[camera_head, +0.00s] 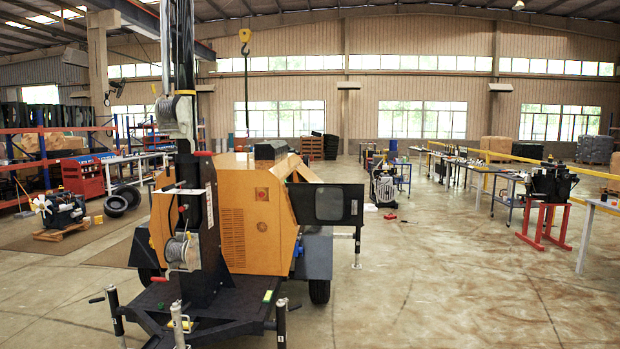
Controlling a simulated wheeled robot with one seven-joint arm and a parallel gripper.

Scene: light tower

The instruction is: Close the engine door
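The light tower (240,222) stands on a black wheeled trailer at centre left, with a yellow housing and a tall dark mast. A black panel with a grey window (327,204) sticks out sideways from the right side of the housing, like a door standing open. Beside it, a slanted yellow panel (306,172) shows at the upper right edge of the housing. I cannot tell for sure which of these is the engine door. The opening behind them is hidden from this view. My gripper is not in view.
Trailer jacks (281,322) stick up at the front, and a thin support leg (357,248) stands right of the trailer. Workbenches (510,182) and a red stand with an engine (547,205) are farther right.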

